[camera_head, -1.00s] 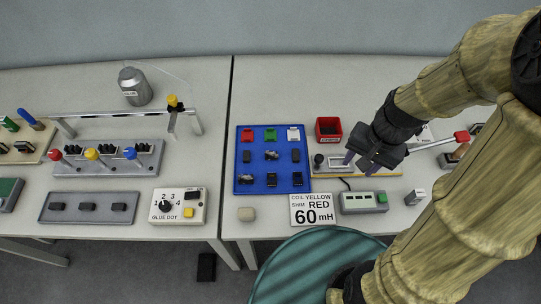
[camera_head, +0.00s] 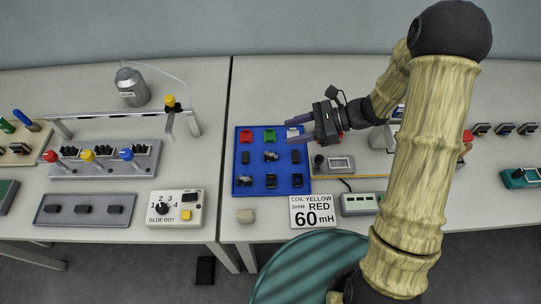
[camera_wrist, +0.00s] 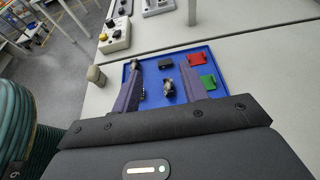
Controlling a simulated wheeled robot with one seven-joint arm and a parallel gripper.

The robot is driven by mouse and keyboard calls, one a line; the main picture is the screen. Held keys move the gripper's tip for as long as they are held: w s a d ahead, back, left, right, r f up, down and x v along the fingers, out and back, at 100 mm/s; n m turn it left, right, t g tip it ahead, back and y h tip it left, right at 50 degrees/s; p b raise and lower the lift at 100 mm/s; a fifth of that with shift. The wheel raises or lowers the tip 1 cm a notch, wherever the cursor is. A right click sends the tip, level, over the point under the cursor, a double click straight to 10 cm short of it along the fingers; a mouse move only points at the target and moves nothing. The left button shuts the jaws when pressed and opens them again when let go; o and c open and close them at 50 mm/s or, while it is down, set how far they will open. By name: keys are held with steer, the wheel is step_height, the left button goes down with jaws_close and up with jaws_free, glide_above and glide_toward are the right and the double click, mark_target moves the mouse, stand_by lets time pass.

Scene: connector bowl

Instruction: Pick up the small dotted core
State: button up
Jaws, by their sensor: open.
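Cores lie in the blue tray (camera_head: 257,168), but I cannot tell for sure which one is small and dotted. A dark piece with pale marks (camera_head: 271,156) sits in the middle of the tray. Plain-looking black pieces lie left (camera_head: 245,157) and right (camera_head: 295,156) of it. Several more dark pieces fill the front row. My gripper (camera_head: 289,132) is open and empty above the tray's back right, pointing left. In the wrist view, a dark pale-marked piece (camera_wrist: 170,88) and a black block (camera_wrist: 166,64) show between the fingers, below them.
Red (camera_head: 246,137), green (camera_head: 269,135) and white (camera_head: 292,133) shims line the tray's back row. A 60 mH sign (camera_head: 313,211) and beige block (camera_head: 245,216) stand in front. A glue dot box (camera_head: 176,209) and grey lever fixture (camera_head: 105,160) stand left.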

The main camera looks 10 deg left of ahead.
glide_toward(270, 155)
steer(key=x, duration=0.2)
steer(key=shift+a+r+p, duration=0.1)
steer(key=shift+a+p, duration=0.25)
steer(key=shift+a, duration=0.65)
steer(key=shift+s+a+f, duration=0.15)
steer(key=shift+a+f, duration=0.25)
steer(key=p+x, duration=0.1)
steer(key=x, duration=0.3)
steer(key=shift+s+a+f, duration=0.1)
steer(key=shift+a, duration=0.2)
steer(key=shift+s+a+f, duration=0.15)
steer(key=shift+s, duration=0.05)
steer(key=shift+f, duration=0.1)
